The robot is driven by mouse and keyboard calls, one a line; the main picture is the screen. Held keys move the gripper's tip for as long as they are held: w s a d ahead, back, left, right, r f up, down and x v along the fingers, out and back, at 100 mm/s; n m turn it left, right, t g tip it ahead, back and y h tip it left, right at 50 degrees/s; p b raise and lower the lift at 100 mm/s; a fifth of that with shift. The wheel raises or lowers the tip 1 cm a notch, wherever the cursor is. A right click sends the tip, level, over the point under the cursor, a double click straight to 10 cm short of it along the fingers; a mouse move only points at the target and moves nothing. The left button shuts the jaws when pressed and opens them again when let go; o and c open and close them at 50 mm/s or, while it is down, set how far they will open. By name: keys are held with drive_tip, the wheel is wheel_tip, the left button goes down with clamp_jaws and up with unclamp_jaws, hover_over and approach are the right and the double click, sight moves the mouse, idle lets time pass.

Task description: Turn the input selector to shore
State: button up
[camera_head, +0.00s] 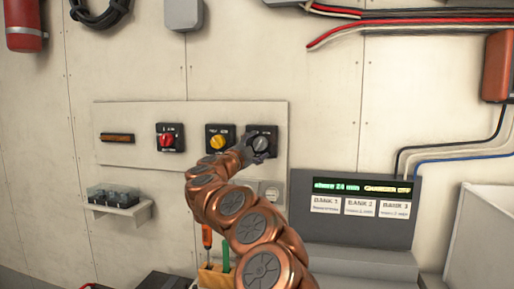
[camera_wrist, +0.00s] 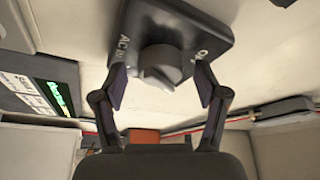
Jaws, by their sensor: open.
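A grey rotary knob (camera_head: 262,143) sits on a black switch plate (camera_head: 264,129), the rightmost of three on the pale wall panel. I take it for the input selector, but its label is too small to read here. In the wrist view the grey knob (camera_wrist: 160,66) sits on its dark plate (camera_wrist: 180,25), with partly readable white lettering at the sides. My gripper (camera_wrist: 160,88) is open, one finger on each side of the knob, with gaps showing. In the head view my gripper (camera_head: 248,151) partly covers the knob, and the pointer direction is unclear.
A yellow knob (camera_head: 217,142) and a red knob (camera_head: 167,140) are to the left on the same panel (camera_head: 130,153). A grey socket (camera_head: 270,192) is below. A charger unit (camera_head: 340,230) with a green-lit display stands right. Screwdrivers (camera_head: 207,237) stand below my arm.

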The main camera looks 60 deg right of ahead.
drive_tip(key=a+f, duration=0.2)
drive_tip(key=a, duration=0.9)
drive_tip(key=shift+a, duration=0.4)
drive_tip(key=shift+f, duration=0.1)
